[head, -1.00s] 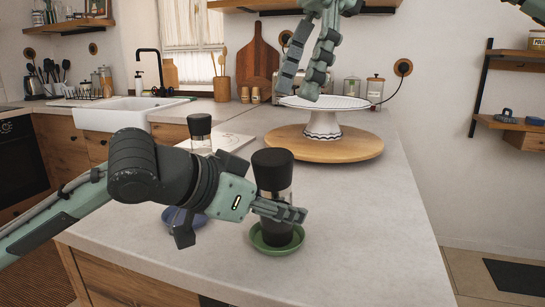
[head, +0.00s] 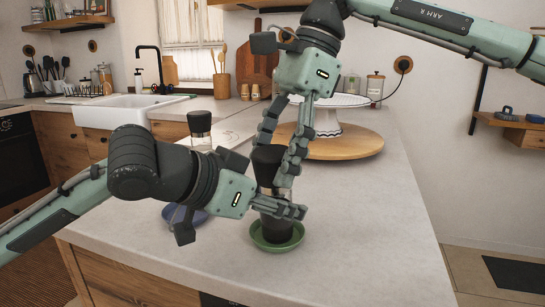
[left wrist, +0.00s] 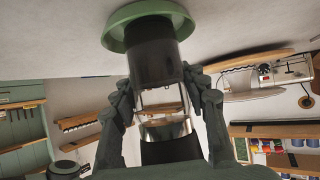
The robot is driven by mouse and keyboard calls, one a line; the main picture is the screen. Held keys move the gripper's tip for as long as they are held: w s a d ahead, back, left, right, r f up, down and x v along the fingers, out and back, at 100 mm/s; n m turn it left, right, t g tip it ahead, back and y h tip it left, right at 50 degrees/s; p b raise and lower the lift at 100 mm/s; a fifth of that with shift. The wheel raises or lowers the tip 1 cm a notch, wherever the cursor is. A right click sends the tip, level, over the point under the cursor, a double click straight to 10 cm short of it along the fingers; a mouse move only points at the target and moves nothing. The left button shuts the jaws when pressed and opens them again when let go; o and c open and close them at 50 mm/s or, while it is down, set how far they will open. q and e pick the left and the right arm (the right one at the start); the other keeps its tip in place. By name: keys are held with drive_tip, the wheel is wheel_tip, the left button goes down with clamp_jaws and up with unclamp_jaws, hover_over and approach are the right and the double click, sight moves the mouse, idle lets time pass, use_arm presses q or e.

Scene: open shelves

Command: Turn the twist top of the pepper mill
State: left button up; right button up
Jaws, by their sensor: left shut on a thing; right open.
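The pepper mill (head: 277,230) has a black twist top (head: 267,164), a clear middle and a dark lower body. It stands upright on a green saucer (head: 259,246). My left gripper (head: 284,207) is shut on the mill's body below the top, coming in from the left. In the left wrist view the picture is upside down, with the mill's dark body (left wrist: 153,58) between the fingers and the green saucer (left wrist: 113,27) above. My right gripper (head: 277,158) points down from above, open, its fingers on either side of the twist top. Whether they touch it, I cannot tell.
A second mill (head: 199,124) stands behind on the counter. A blue saucer (head: 186,217) lies left, partly behind my left gripper. A white cake stand (head: 327,122) on a round wooden board (head: 350,147) stands close behind. The counter's right side is clear.

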drive_tip(key=shift+f, duration=0.1)
drive_tip(key=c, duration=1.2)
drive_tip(key=shift+m, duration=0.3)
drive_tip(key=m+t, duration=0.1)
drive_tip(key=m, duration=0.1)
drive_tip(key=m+t, duration=0.1)
drive_tip(key=m, duration=0.2)
drive_tip(key=shift+t+y, duration=0.3)
drive_tip(key=m+t, duration=0.2)
drive_tip(key=m, duration=0.3)
drive_tip(key=shift+h, duration=0.4)
